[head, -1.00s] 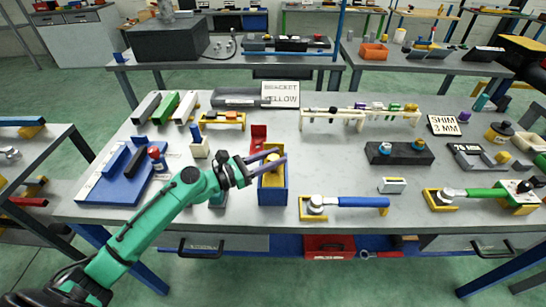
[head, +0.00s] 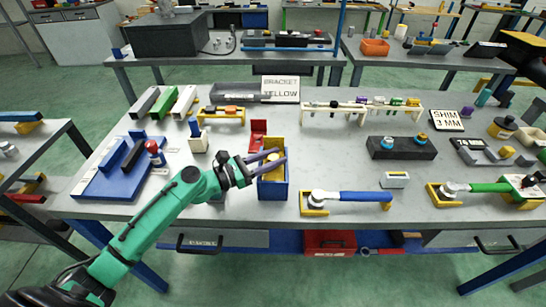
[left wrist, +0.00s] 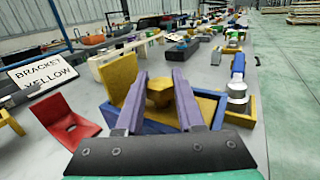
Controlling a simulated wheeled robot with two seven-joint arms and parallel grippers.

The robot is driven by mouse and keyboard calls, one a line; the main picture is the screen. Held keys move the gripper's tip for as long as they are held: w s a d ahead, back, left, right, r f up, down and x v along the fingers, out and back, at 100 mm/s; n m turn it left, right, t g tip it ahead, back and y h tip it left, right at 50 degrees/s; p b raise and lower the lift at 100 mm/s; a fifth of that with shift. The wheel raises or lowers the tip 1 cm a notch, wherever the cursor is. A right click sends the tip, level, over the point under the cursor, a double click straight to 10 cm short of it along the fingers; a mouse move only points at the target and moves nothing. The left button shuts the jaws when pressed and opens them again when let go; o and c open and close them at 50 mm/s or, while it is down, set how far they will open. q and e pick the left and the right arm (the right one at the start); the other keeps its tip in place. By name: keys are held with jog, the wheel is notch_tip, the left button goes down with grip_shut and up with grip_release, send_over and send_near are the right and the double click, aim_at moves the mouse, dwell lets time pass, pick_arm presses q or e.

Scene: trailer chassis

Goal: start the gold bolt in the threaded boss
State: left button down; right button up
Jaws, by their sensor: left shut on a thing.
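My left gripper (head: 284,158) reaches in from the left over a blue box with a yellow lining (head: 273,188). Its fingers are shut on the gold bolt (head: 272,156). In the left wrist view the bolt's hexagonal gold head (left wrist: 160,91) shows between the two purple-grey fingertips (left wrist: 160,85), with the yellow-lined box (left wrist: 204,107) around and beyond it. I cannot make out the threaded boss for certain. My right gripper is not in view.
A red bracket (head: 258,137) stands just behind the box. A tool with a blue handle (head: 362,197) lies to its right, and a dark block with two ringed parts (head: 402,148) lies further back. A blue fixture (head: 100,188) stands left.

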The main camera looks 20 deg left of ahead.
pick_arm(q)
jog(key=shift+f, duration=0.35)
jog(key=shift+c, duration=2.2)
grip_release()
jog(key=shift+s+a+f+b, duration=0.1)
jog(key=shift+s+a+b, duration=0.1)
jog(key=shift+b, duration=0.1)
jog(key=b+v, duration=0.3)
jog(key=v, duration=1.1)
jog(key=shift+s, duration=0.1)
jog(key=shift+c, duration=0.4)
